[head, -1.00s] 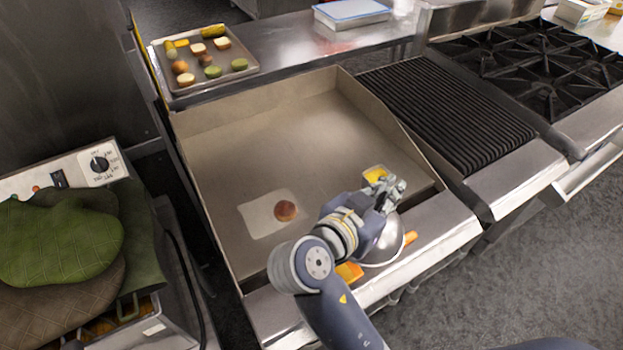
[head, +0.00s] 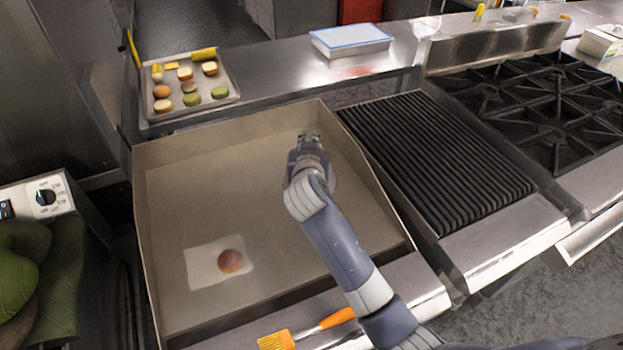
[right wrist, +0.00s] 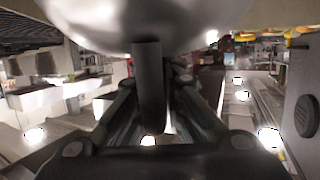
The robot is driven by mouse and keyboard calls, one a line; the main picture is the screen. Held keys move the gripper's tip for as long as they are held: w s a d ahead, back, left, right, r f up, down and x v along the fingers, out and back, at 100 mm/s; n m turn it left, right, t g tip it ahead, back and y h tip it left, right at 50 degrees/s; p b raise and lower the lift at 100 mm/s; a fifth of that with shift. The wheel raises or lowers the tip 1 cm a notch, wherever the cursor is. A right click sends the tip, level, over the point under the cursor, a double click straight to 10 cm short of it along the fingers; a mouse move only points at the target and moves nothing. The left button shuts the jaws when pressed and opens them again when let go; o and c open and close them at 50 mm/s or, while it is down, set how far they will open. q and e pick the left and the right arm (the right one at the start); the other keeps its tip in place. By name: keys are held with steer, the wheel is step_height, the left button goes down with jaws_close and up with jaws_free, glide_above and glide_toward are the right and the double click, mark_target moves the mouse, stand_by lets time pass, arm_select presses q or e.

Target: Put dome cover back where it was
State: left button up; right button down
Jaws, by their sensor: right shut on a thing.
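The dome cover (right wrist: 140,20) is a shiny metal shell that fills the top of the right wrist view. Its dark handle (right wrist: 150,85) stands between the fingers of my right gripper, which is shut on it. In the head view my right gripper (head: 309,138) is over the back right part of the flat griddle (head: 200,170). There the dome is mostly hidden by my gripper and wrist. I cannot tell its height over the griddle. My left gripper is not in view.
A bun (head: 230,261) sits on a white sheet (head: 200,265) on the griddle. An orange brush (head: 278,340) lies on the front ledge. A food tray (head: 150,118) stands behind, and a ribbed grill (head: 440,160) is at the right.

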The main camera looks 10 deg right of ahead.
steer(key=f, duration=0.3)
steer(key=shift+s+a+f, duration=0.1)
steer(key=shift+a+f, duration=0.1)
steer(key=shift+a, duration=0.05)
step_height(320, 180, down, 4)
steer(key=shift+d+r+p, duration=0.15)
steer(key=shift+r+p, duration=0.1)
steer(key=shift+p, duration=0.05)
steer(key=shift+f, duration=0.35)
steer(key=c, duration=1.7)
jaws_free()
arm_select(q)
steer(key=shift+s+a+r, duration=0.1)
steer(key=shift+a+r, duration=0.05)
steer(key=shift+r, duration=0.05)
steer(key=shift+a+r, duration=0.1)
